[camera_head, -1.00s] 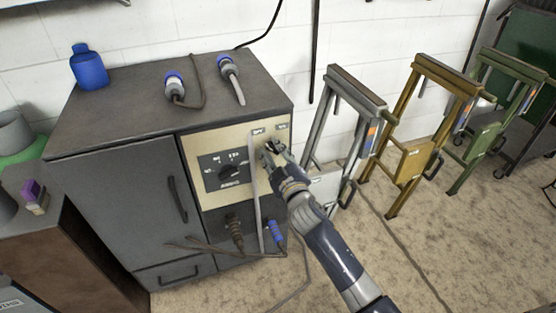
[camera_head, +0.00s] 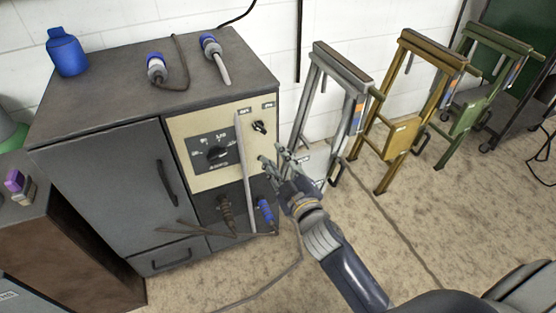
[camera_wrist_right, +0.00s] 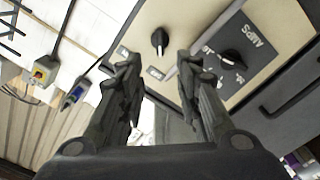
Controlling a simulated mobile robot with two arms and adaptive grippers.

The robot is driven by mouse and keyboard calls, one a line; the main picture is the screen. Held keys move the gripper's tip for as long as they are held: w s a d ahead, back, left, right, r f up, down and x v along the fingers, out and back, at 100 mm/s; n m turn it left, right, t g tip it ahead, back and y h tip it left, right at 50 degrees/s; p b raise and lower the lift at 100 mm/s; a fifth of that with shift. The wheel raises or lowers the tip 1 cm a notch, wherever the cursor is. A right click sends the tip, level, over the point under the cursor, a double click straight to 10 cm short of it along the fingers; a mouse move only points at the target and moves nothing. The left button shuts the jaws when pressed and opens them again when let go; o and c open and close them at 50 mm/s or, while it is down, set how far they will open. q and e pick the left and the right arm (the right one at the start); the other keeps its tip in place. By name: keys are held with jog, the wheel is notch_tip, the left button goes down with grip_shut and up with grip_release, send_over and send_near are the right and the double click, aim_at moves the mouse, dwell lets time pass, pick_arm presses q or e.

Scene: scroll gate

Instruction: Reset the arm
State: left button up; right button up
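My right gripper (camera_head: 279,166) is in front of the lower right part of the cabinet's control panel (camera_head: 190,142), apart from it. In the right wrist view its two fingers (camera_wrist_right: 157,75) are spread with nothing between them. A small black knob (camera_head: 259,127) sits at the panel's upper right; it also shows in the right wrist view (camera_wrist_right: 160,38), beyond the gap between the fingers. A larger black dial (camera_head: 218,153) is on the panel's dark plate. My left gripper is in neither view.
The grey cabinet (camera_head: 100,160) carries a blue bottle (camera_head: 67,52) and two blue-tipped plugs on top. Plugs with cables hang at its lower front. A grey frame (camera_head: 345,68), a yellow frame (camera_head: 405,100) and a green frame (camera_head: 470,100) stand to the right. Carpet in front is mostly clear.

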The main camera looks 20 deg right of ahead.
dwell(0.4)
